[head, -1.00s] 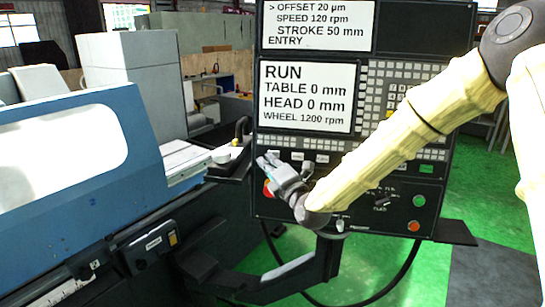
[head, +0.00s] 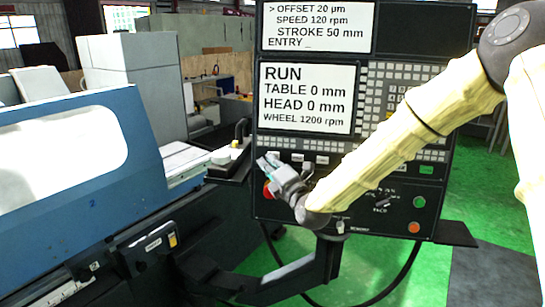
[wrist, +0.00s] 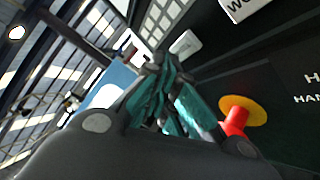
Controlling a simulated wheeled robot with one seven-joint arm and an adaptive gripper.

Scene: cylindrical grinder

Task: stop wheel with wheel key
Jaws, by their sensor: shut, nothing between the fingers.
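The control panel (head: 290,215) stands upright in the middle of the head view. Its screen (head: 307,97) reads RUN, TABLE 0 mm, HEAD 0 mm and WHEEL 1200 rpm. White keys (head: 322,159) sit in a row below the screen; their labels are too small to read, so I cannot tell which is the wheel key. My gripper (head: 265,162) is shut and empty in front of the panel's left edge, at the left end of this row. In the wrist view, the teal fingertips (wrist: 166,62) are close to a pale key (wrist: 185,43); contact cannot be told.
A red emergency-stop button on a yellow disc (wrist: 236,114) is right beside my fingers; it shows partly behind my gripper in the head view (head: 267,190). Green and orange buttons (head: 414,226) sit at lower right. The blue grinder cover (head: 90,205) fills the left.

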